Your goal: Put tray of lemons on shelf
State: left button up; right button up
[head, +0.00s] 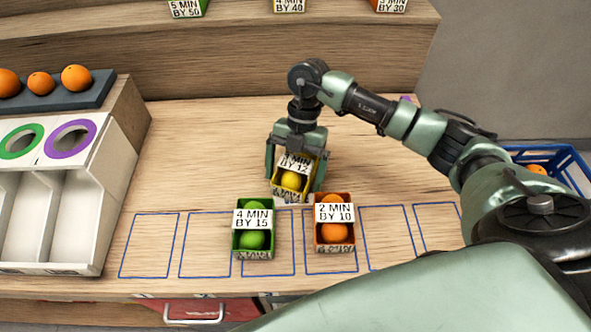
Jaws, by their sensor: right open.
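The tray of lemons (303,186) is a small yellow box with a white label, standing on the wooden table behind the row of blue outlines. A yellow lemon (291,181) shows in it. My right gripper (296,180) comes down from above with one finger on each side of this tray. Its fingers are open, and I cannot tell whether they touch the tray. The stepped wooden shelf (230,52) rises at the back. My left gripper is not in view.
A green tray of limes (254,240) and an orange tray (334,234) stand in front of the lemons, on blue outlines. A white sorter (70,200) is at left, a blue crate (565,160) at right. Small trays, including a green one (187,8), sit on the upper shelf.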

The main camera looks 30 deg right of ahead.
jog(key=shift+f, duration=0.25)
dwell(0.3)
jog(key=c, duration=1.8)
jog(key=shift+c, duration=0.2)
jog(key=shift+r, duration=0.2)
